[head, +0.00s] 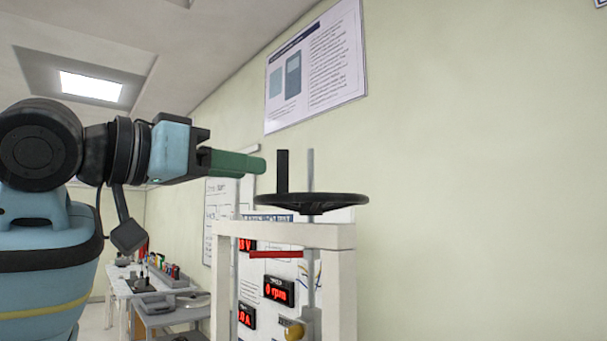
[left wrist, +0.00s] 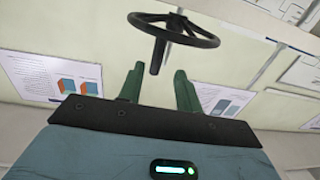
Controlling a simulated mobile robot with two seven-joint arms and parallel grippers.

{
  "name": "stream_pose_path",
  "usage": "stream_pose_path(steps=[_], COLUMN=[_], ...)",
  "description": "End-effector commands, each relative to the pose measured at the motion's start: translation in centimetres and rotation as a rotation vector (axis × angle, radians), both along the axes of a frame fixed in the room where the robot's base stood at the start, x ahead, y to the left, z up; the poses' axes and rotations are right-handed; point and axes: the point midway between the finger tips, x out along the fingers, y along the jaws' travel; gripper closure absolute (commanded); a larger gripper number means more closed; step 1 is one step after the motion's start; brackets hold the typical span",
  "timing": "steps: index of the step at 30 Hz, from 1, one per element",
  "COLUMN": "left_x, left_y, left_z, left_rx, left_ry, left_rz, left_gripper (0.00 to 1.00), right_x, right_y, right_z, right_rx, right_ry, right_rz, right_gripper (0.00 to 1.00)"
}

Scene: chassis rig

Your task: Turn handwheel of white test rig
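The black handwheel (head: 335,201) lies level on top of the white test rig (head: 343,285), around a grey vertical spindle. Its upright black handle (head: 282,170) stands on the left part of the rim. My left gripper (head: 262,164) is level, with green fingers pointing right, just left of the handle and above the rim. In the left wrist view the two fingers of the left gripper (left wrist: 157,76) are apart with nothing between them. The handwheel (left wrist: 205,42) and its handle (left wrist: 157,56) show ahead, the handle lined up with the gap. My right gripper is in no view.
The rig carries red displays (head: 279,291) and a red bar (head: 276,254) below the wheel. A workbench (head: 125,285) with tools stands at the back left. A poster (head: 316,68) hangs on the wall behind. The air right of the wheel is clear.

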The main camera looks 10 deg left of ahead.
Motion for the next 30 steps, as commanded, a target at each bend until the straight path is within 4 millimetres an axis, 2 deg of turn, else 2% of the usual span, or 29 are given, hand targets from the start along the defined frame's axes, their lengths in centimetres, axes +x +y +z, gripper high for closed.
stream_pose_path(steps=[8,22,30], left_x=[-0.1,4.8,6.0], left_y=[-0.5,-4.0,-4.7], left_z=[0.2,0.2,0.3], left_rx=[0.004,0.002,0.002], left_ry=[-0.001,-0.001,-0.005], left_rz=[-0.009,-0.009,-0.007], left_gripper=[0.66,0.66,0.66], right_x=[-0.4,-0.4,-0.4], right_y=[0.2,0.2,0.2], right_z=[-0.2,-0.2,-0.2], right_rx=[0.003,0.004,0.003], right_ry=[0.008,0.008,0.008], right_rz=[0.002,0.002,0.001], right_gripper=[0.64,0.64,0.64])
